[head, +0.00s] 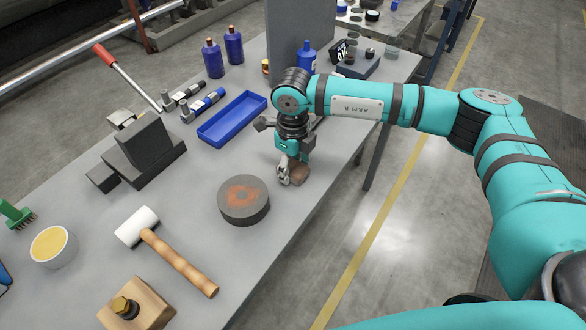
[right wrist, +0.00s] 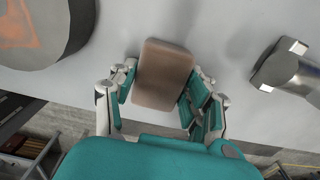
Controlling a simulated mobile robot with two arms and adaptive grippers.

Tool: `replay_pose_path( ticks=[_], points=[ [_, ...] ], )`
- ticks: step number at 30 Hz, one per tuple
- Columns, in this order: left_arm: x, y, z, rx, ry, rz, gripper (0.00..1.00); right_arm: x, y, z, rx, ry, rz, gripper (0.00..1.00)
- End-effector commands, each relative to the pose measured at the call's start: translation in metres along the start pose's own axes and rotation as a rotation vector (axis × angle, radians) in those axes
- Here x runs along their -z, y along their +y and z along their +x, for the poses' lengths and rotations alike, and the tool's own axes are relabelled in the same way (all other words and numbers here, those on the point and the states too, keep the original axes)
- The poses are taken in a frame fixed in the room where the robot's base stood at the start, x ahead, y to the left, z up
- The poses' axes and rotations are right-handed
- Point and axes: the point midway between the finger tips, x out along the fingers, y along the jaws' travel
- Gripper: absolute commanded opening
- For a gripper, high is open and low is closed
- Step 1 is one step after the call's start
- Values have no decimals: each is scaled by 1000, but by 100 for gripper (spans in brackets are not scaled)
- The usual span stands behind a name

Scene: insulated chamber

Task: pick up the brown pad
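The brown pad is a small block with rounded corners. In the head view the brown pad (head: 299,173) shows at my right gripper (head: 287,176), low over the table near its right edge. In the right wrist view the brown pad (right wrist: 163,75) lies between the fingers of my right gripper (right wrist: 162,85), with fingers close along both sides. I cannot tell whether they press on it or only stand beside it, nor whether the pad rests on the table. My left gripper is not in view.
A round grey block with an orange-brown top (head: 243,200) stands left of my right gripper. A white-headed mallet (head: 168,250) lies nearer. A blue tray (head: 232,119) and a dark stepped block (head: 144,150) lie farther left. A tall grey panel (head: 292,40) stands behind.

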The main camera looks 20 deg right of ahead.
Motion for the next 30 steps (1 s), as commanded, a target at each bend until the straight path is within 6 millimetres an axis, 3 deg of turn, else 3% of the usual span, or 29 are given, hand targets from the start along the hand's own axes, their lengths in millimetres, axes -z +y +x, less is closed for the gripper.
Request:
replay_pose_path(
  ticks=[5, 16, 24, 30],
  points=[
    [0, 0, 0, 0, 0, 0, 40, 0, 0, 0, 0, 0, 0, 25],
    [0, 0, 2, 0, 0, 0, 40, 0, 0, -6, 0, -2, 1, 25],
    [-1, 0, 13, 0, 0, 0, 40, -1, 0, -36, 1, -4, 0, 25],
    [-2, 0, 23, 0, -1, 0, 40, 22, 39, -37, -1, -1, -7, 25]
  ],
)
